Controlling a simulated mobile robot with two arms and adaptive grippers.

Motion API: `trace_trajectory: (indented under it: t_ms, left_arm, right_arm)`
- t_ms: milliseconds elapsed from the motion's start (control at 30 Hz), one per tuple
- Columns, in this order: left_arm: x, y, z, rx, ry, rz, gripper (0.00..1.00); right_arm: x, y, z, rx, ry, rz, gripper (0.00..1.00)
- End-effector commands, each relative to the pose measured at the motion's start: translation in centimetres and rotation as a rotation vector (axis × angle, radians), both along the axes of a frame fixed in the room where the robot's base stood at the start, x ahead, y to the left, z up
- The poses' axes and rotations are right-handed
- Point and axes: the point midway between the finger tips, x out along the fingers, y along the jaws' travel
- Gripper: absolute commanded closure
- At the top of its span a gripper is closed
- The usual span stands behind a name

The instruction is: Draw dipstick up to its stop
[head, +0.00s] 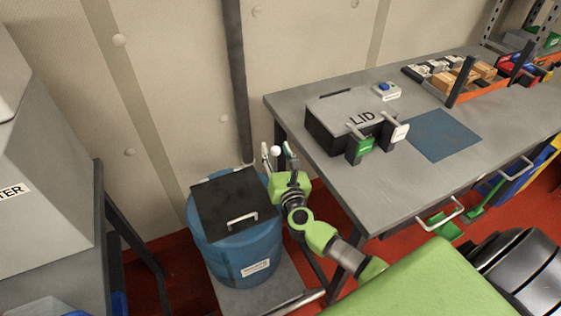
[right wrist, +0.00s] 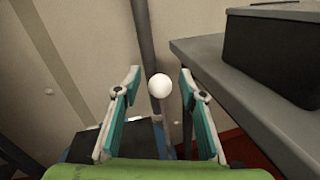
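The dipstick shows as a white ball knob (head: 276,150) above the back right of a blue drum (head: 236,252). In the right wrist view the knob (right wrist: 160,87) tops a thin rod (right wrist: 167,128) that runs down toward the drum. My right gripper (head: 277,157) is open, with one finger on each side of the knob. In the right wrist view its fingers (right wrist: 159,80) stand well apart and neither touches the knob. The lower rod is hidden by the gripper. My left gripper is not in view.
A black hinged-looking lid (head: 235,200) with a handle covers the drum. A grey workbench (head: 375,200) stands close on the right, carrying a dark box marked LID (head: 335,135). A vertical dark pipe (head: 236,80) runs down the wall behind. A grey cabinet (head: 45,190) is at left.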

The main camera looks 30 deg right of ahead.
Motion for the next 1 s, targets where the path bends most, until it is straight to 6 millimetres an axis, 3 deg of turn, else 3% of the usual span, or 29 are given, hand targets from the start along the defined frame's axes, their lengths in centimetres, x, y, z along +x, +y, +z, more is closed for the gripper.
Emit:
trace_trajectory:
  t_ms: [500, 700, 1000]
  left_arm:
    - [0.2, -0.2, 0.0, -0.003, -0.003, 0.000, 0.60]
    - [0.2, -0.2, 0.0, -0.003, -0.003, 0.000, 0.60]
    - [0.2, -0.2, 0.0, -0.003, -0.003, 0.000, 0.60]
  right_arm:
    - [-9.5, 2.4, -0.1, 0.000, 0.001, -0.001, 0.62]
    - [-10.8, 2.7, 0.1, 0.001, -0.001, -0.002, 0.62]
    - [-10.9, 2.8, 0.1, 0.000, -0.002, -0.001, 0.62]
